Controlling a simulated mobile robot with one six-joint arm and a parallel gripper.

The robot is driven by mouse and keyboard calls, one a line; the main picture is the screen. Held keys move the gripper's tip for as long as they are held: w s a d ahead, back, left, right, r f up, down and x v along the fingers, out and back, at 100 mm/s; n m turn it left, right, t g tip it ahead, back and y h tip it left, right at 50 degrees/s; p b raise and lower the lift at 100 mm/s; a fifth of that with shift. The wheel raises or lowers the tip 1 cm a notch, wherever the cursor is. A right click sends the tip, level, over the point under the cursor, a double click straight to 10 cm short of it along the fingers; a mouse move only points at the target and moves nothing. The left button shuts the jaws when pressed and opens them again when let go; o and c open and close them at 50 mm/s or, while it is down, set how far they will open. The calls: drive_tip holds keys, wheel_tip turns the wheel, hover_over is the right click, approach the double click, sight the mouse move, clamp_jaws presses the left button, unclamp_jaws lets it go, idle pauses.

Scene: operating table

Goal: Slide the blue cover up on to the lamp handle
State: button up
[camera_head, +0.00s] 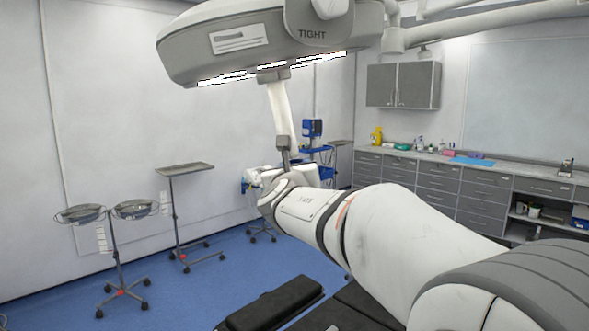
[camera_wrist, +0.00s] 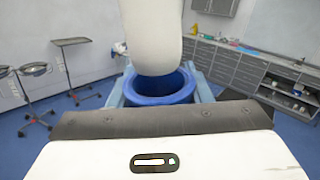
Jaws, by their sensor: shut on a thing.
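The blue cover (camera_wrist: 160,99) is a round, open-topped cup in the middle of the wrist view. My gripper (camera_wrist: 161,92) is shut on it, with a light blue finger on each side. The pale lamp handle (camera_wrist: 158,38) comes down from the top of the wrist view, and its rounded lower end overlaps the cover's opening. I cannot tell whether the tip is inside or just above it. In the head view the handle (camera_head: 281,106) hangs from the surgical lamp (camera_head: 255,40), with my gripper (camera_head: 284,146) at its lower end. The cover is not clearly visible there.
A stand with a flat tray (camera_head: 186,168) and a stand with two basins (camera_head: 110,211) are at the left. Grey cabinets with a counter (camera_head: 440,158) line the right wall. Black table pads (camera_head: 272,303) lie below my arm. Blue floor is open at left.

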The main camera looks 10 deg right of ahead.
sight(283, 116)
drive_tip(key=shift+r, duration=0.15)
drive_tip(key=shift+a+r+p, duration=0.1)
drive_tip(key=shift+r+p, duration=0.25)
drive_tip(key=shift+p, duration=0.1)
drive_tip(key=shift+s+a+r+p, duration=0.1)
drive_tip(key=shift+a+r+p, duration=0.25)
drive_tip(key=shift+r+p, duration=1.25)
drive_tip(key=shift+a+r+p, duration=0.4)
drive_tip(key=shift+r+p, duration=0.85)
drive_tip(key=shift+r, duration=0.6)
drive_tip(key=shift+s+a+r+p, duration=0.1)
drive_tip(key=shift+a+r+p, duration=0.25)
drive_tip(key=shift+r+p, duration=1.25)
drive_tip(key=o, duration=1.3)
drive_tip(key=shift+r, duration=0.15)
drive_tip(key=shift+b+v, duration=1.4)
drive_tip(key=shift+v, duration=2.45)
